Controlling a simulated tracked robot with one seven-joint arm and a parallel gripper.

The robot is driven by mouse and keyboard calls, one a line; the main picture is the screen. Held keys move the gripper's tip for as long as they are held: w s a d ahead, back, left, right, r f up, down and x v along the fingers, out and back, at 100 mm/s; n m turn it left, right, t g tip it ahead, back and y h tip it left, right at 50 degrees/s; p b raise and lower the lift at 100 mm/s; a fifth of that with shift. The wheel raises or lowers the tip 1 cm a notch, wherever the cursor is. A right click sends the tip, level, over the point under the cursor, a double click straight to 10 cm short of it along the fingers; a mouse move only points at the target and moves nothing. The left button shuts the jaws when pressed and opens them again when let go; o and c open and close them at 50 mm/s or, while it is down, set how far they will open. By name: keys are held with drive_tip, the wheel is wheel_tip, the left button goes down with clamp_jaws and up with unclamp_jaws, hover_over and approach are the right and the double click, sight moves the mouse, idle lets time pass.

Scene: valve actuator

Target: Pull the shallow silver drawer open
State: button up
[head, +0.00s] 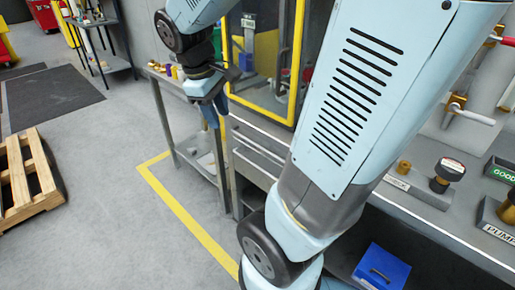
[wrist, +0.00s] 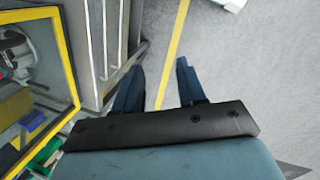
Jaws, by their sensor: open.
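Silver drawer fronts (head: 258,148) with long bar handles sit under the workbench top, just right of my gripper (head: 210,114) in the head view; my arm hides their right part. They look closed, and I cannot clearly tell the shallow one from its neighbour. In the wrist view the drawer fronts (wrist: 112,42) run along the upper left as upright bars. My gripper (wrist: 160,68) is open, its two blue fingers apart with only floor visible between them. The left finger is close to the bars; I cannot tell if it touches.
A yellow-framed glass enclosure (head: 233,58) stands on the bench above the drawers. A small grey side table (head: 190,135) is below my gripper. A blue bin (head: 382,268) sits on the lower shelf. A wooden pallet (head: 22,180) lies left; floor between is clear.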

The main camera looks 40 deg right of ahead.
drive_tip(key=w+d+f+n+g+h, duration=0.3)
drive_tip(key=w+f+n+g, duration=0.15)
drive_tip(key=f, duration=0.25)
drive_tip(key=n+h, duration=1.4)
drive_tip(key=n, duration=0.8)
approach(266, 151)
drive_tip(key=shift+g, duration=0.35)
drive_tip(key=x, duration=0.6)
drive_tip(key=w+x, duration=0.1)
drive_tip(key=x, duration=0.3)
drive_tip(key=shift+d+f, duration=0.25)
drive_tip(key=shift+f, duration=0.1)
clamp_jaws()
